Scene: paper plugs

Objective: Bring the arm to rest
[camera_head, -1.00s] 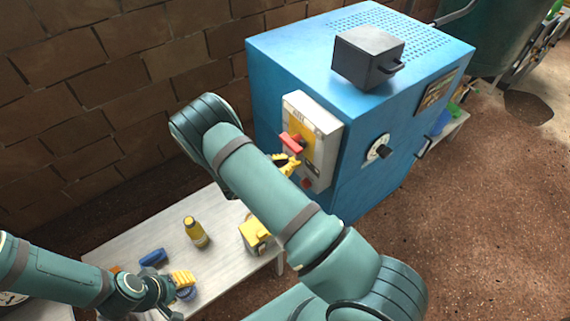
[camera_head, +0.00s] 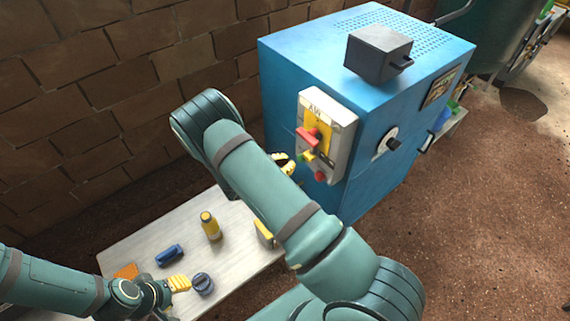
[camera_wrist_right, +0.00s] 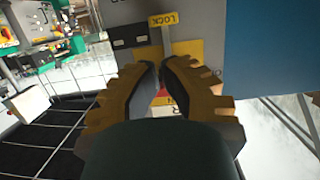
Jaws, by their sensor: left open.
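My left gripper (camera_head: 172,292) is at the lower left in the head view, open, over the front of the table, beside a dark round jar (camera_head: 202,284). I cannot see anything held in it. My right arm crosses the middle of the head view and hides most of my right gripper; yellow finger parts (camera_head: 284,163) show left of the grey switch box (camera_head: 337,112). In the right wrist view, the two yellow-ridged fingers (camera_wrist_right: 158,68) converge with a narrow gap, in front of a panel with a yellow LOCK tag (camera_wrist_right: 163,19). Whether they hold anything is unclear.
The switch box, with its red handle (camera_head: 307,137), is on a blue cabinet (camera_head: 375,190) with a dark box (camera_head: 378,55) on top. The pale table (camera_head: 140,242) bears a yellow bottle (camera_head: 210,226), a blue item (camera_head: 169,254) and an orange item (camera_head: 126,271). Brick wall behind.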

